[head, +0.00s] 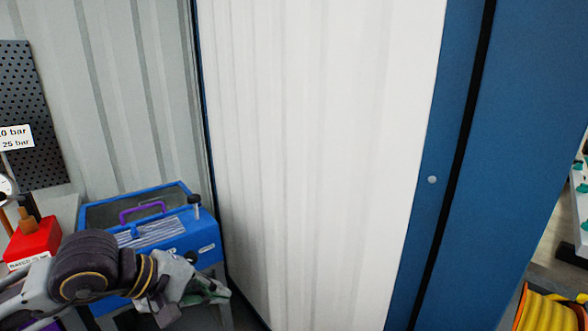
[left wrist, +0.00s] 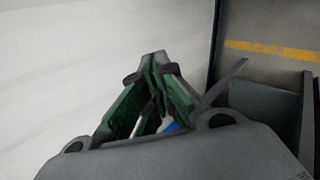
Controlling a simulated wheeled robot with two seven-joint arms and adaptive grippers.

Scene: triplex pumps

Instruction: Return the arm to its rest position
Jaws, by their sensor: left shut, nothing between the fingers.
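My left arm comes in from the lower left of the head view. Its gripper (head: 222,292) is low, in front of a blue machine and close to the bottom of the white ribbed panel. In the left wrist view the two green-padded fingers (left wrist: 158,60) meet at their tips, shut with nothing between them. My right gripper does not show in either view.
A blue machine (head: 190,236) with a purple handle stands behind my left arm. A red box (head: 34,240) is at the left. The white ribbed panel (head: 310,150) and blue frame (head: 510,150) fill the middle and right. A yellow coiled hose (head: 552,312) is lower right.

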